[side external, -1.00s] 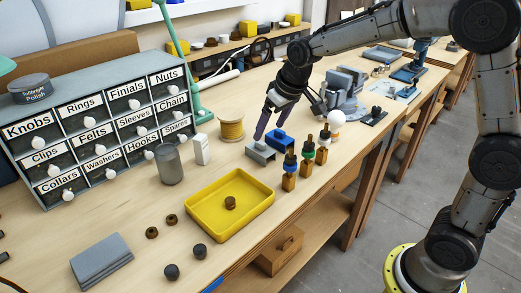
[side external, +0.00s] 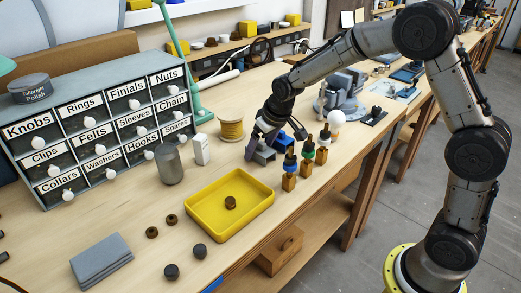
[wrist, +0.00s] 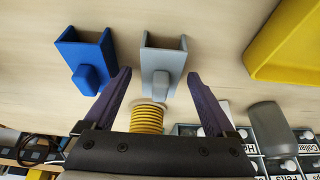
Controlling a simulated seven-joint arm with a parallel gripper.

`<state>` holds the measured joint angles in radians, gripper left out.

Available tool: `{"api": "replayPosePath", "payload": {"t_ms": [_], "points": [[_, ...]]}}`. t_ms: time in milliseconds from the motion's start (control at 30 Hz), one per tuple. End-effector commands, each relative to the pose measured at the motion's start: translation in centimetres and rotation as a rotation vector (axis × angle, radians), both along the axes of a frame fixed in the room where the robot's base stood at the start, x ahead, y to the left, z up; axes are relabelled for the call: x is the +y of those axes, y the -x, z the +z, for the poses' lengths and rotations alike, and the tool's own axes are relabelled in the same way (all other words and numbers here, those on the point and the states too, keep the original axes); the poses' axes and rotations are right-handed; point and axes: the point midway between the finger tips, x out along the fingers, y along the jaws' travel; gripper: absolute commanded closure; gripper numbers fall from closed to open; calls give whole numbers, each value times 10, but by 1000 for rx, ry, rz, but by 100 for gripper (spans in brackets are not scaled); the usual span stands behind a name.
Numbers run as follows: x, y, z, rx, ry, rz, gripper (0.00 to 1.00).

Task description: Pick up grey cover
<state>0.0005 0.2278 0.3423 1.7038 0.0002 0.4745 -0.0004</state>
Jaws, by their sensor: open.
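The grey cover (side external: 264,156) is a small U-shaped channel piece with a tab, lying on the wooden bench, partly hidden by my gripper in the side view. It shows clearly in the wrist view (wrist: 163,62). A matching blue cover (wrist: 84,62) lies just beside it, also partly seen in the side view (side external: 282,142). My gripper (side external: 268,145) is open and empty, pointing down over the covers. In the wrist view its purple fingers (wrist: 159,76) appear either side of the grey cover's tab end, one in the gap towards the blue cover. I cannot tell the remaining height.
A wire spool (side external: 231,129) stands behind the covers. Wooden posts with coloured rings (side external: 290,175) stand close on the right. A yellow tray (side external: 214,217) holding a brown knob lies in front. A grey canister (side external: 169,164) and labelled drawers (side external: 100,140) stand to the left.

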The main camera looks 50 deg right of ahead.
Motion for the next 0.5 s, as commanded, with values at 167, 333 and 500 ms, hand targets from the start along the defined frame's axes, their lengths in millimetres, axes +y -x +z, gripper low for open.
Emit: {"api": "replayPosePath", "payload": {"t_ms": [167, 333, 500], "points": [[0, 0, 0, 0, 0, 0, 30], [0, 0, 0, 0, 0, 0, 60], [0, 0, 0, 0, 0, 0, 91]]}}
